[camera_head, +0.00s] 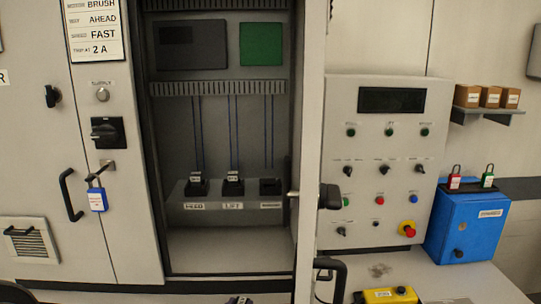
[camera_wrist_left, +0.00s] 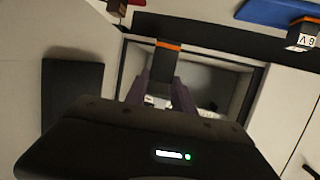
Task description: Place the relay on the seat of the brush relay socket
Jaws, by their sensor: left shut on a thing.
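My left gripper (camera_wrist_left: 163,84) is shut on a dark block with an orange band (camera_wrist_left: 166,62), seen in the left wrist view; it looks like the relay. In the head view, three black sockets stand in a row on the cabinet shelf. My right gripper is not in view.
The cabinet door (camera_head: 309,150) stands open at the right of the bay. A control panel (camera_head: 386,160), a blue box (camera_head: 467,227) and a yellow pendant (camera_head: 390,296) are farther right. A second orange-banded block (camera_wrist_left: 303,36) shows in the wrist view's upper right.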

